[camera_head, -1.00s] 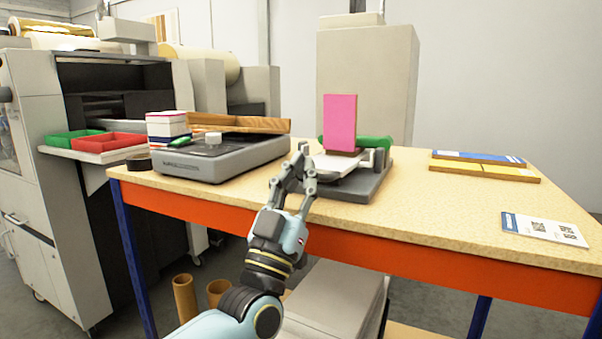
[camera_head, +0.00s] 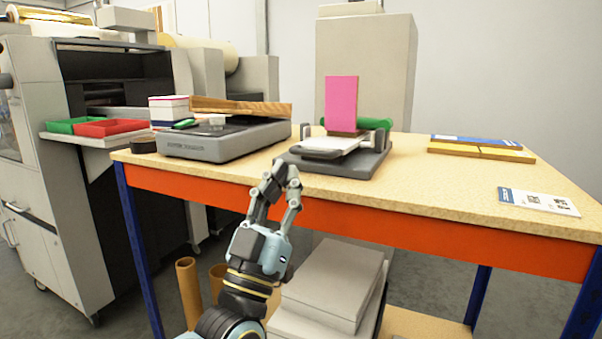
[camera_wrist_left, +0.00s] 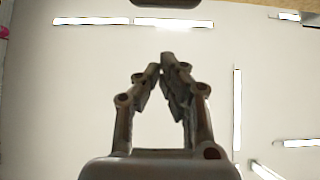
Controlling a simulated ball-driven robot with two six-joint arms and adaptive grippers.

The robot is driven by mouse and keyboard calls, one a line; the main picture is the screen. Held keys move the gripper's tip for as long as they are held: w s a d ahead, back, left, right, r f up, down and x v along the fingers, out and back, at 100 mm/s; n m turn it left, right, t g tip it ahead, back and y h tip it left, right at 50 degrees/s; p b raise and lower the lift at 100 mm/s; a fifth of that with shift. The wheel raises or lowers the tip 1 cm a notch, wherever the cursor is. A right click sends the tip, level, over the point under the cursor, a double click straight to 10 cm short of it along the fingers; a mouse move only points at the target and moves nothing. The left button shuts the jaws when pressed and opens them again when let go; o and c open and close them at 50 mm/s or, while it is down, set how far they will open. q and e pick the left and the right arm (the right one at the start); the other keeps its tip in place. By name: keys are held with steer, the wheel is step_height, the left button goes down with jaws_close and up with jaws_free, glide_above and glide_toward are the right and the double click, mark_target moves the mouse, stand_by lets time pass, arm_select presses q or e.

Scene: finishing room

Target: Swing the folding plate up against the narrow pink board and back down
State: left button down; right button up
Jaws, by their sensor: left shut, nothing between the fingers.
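The folding plate (camera_head: 333,145) is a pale, flat flap lying down on a dark grey base (camera_head: 362,165) near the table's front edge. The narrow pink board (camera_head: 341,103) stands upright behind the plate. My left gripper (camera_head: 284,168) is in front of the table's front edge, left of the base. It appears apart from the plate and holds nothing. In the left wrist view its fingertips (camera_wrist_left: 166,62) meet, with what looks like a ceiling with light strips beyond. My right gripper is in neither view.
A grey flat machine (camera_head: 205,147) stands left on the table (camera_head: 440,190). Yellow and blue boards (camera_head: 480,148) and a printed card (camera_head: 538,201) lie right. The table between is clear. Stacked pale boxes (camera_head: 325,285) are below.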

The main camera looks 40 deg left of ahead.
mark_target(326, 146)
arm_select(q)
steer(key=x, duration=0.2)
steer(key=w+f+x, duration=0.1)
steer(key=x, duration=0.5)
steer(key=shift+w+a, duration=0.25)
steer(key=shift+w, duration=0.1)
steer(key=shift+w+f, duration=0.1)
steer(key=shift+f, duration=0.6)
